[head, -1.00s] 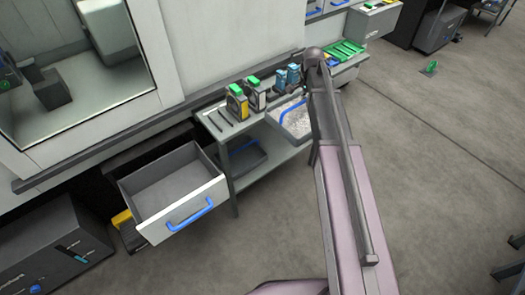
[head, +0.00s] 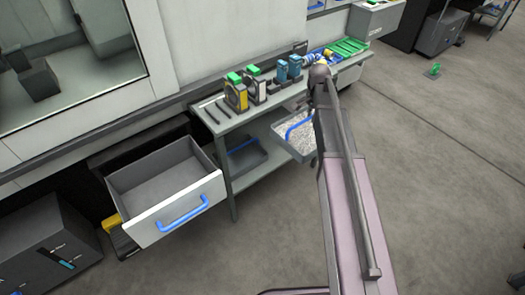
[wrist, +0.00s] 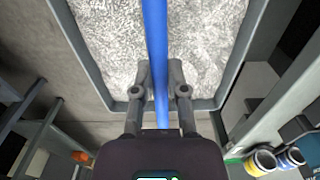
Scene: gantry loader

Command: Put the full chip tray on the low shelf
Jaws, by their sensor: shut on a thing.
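The full chip tray is a grey tray heaped with silvery chips, with a blue bar handle. In the head view the tray (head: 283,150) hangs beside the front of the bench, below the bench top. In the wrist view its rim (wrist: 88,50) and the handle (wrist: 157,50) show large. My gripper (wrist: 160,72) is shut on the blue handle; in the head view my arm hides it and part of the tray. The low shelf (head: 245,178) lies under the bench top. A dark tray (head: 247,158) with a blue handle stands on its left part.
An open grey drawer (head: 165,185) with a blue handle juts out left of the bench. The bench top (head: 222,118) holds yellow, black and blue devices (head: 235,95) and green parts (head: 347,47).

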